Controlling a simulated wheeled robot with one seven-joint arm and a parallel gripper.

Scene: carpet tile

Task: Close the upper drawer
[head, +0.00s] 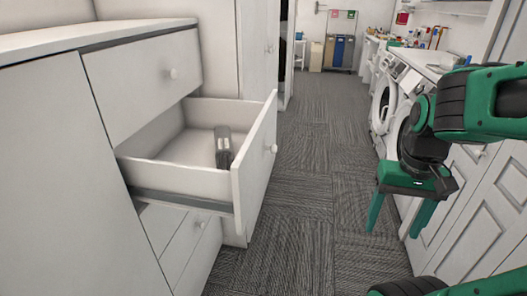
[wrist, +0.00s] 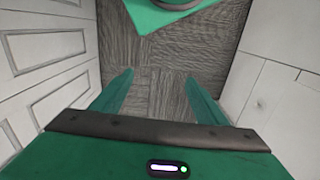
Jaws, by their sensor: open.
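A white drawer (head: 256,168) is pulled well out of the white cabinet on the left in the head view. A round white knob (head: 275,149) sits on its front. A dark grey object (head: 223,150) lies inside it. A shut drawer front (head: 145,82) with its own knob is directly above, and more shut fronts are below. My green gripper (head: 398,222) is on the right in the head view, pointing down, open and empty, well apart from the open drawer. In the wrist view its two fingers (wrist: 158,82) are spread above the carpet.
Washing machines (head: 388,104) and white panelled cabinet doors (head: 487,185) line the right side, close to my gripper. The grey carpet aisle (head: 305,170) between the two sides is clear. Blue and brown bins (head: 340,52) stand at the far end.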

